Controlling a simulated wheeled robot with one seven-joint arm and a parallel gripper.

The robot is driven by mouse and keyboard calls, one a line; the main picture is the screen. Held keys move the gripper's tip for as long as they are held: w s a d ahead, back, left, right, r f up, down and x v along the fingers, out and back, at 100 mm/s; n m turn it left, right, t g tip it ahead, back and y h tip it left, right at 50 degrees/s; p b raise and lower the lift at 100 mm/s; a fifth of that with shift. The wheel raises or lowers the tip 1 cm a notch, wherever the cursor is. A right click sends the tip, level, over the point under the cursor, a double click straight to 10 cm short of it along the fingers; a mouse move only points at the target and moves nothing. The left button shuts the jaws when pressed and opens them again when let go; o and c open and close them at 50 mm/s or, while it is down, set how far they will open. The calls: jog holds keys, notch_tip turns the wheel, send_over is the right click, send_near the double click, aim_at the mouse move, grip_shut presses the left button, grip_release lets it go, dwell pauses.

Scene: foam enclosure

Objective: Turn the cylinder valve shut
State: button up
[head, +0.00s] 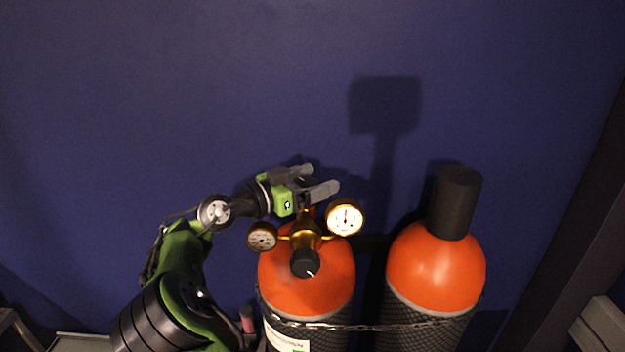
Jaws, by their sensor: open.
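An orange-topped gas cylinder (290,292) stands upright at the lower middle of the head view. On top sits a brass valve and regulator (306,236) with a round gauge (346,217) on the right, another gauge (262,237) on the left and a black knob (305,263) with a white mark in front. My gripper (321,179) is open, its grey fingers pointing right, at the back of the regulator and above it in the picture. The top of the cylinder valve is largely hidden by the gripper; I cannot tell whether the fingers touch it.
A second orange cylinder (437,262) with a black cap (456,202) stands at the right. A chain (375,327) runs across both cylinders. A dark blue wall (200,90) is close behind. A grey frame (604,325) is at the lower right.

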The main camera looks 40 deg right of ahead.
jog(key=shift+a, duration=0.1)
jog(key=c, duration=1)
jog(key=shift+o, duration=0.2)
jog(key=shift+m+g, duration=0.3)
jog(key=shift+g, duration=0.3)
jog(key=m+g, duration=0.1)
jog(key=g, duration=0.1)
jog(key=m+g+y, duration=0.1)
jog(key=m+g, duration=0.1)
jog(key=g, duration=0.1)
jog(key=shift+s+m, duration=0.2)
jog(key=shift+m, duration=0.1)
jog(key=shift+s+a+m+g+y, duration=0.1)
jog(key=shift+m+g+y, duration=0.6)
jog(key=shift+g, duration=0.3)
jog(key=shift+s+a+m+g+y, duration=0.1)
jog(key=shift+m+g+y, duration=0.55)
jog(key=shift+g, duration=0.35)
jog(key=shift+m+g+y, duration=0.25)
jog(key=shift+g, duration=0.15)
jog(key=o, duration=1)
jog(key=shift+s+d, duration=0.1)
jog(key=shift+c, duration=0.2)
